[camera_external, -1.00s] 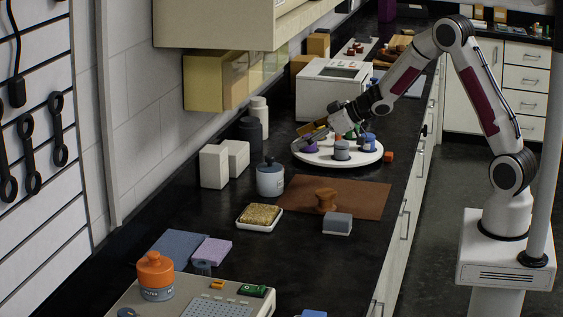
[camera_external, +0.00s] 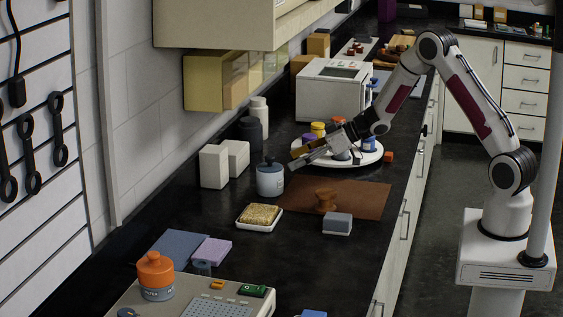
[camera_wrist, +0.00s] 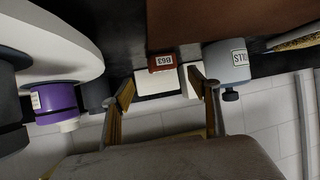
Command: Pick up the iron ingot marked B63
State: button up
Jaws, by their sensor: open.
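A reddish-brown ingot (camera_wrist: 161,61) with a white label reading B63 upside down sits near the edge of the brown mat (camera_wrist: 230,18) in the wrist view. I cannot make it out in the external view; my gripper probably hides it. My gripper (camera_external: 293,160) is open and empty, low over the counter between the grey jar and the white turntable. In the wrist view, my gripper's fingers (camera_wrist: 163,85) are spread on either side of the line to the ingot, which appears beyond the fingertips, apart from them.
The grey lidded jar (camera_external: 270,180) stands close to my gripper, and shows in the wrist view (camera_wrist: 228,62). The white turntable (camera_external: 372,157) holds several small jars. White boxes (camera_external: 214,167) stand by the wall. A brown knob-shaped object (camera_external: 326,200) and grey block (camera_external: 338,223) are nearer.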

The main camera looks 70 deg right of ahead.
jog(key=shift+x, duration=1.1)
jog(key=shift+w, duration=0.1)
jog(key=shift+x, duration=2.55)
jog(key=shift+a, duration=0.15)
jog(key=shift+c, duration=0.2)
jog(key=shift+r, duration=0.15)
jog(key=c, duration=1.5)
jog(key=shift+r, duration=0.15)
jog(key=shift+r, duration=4.85)
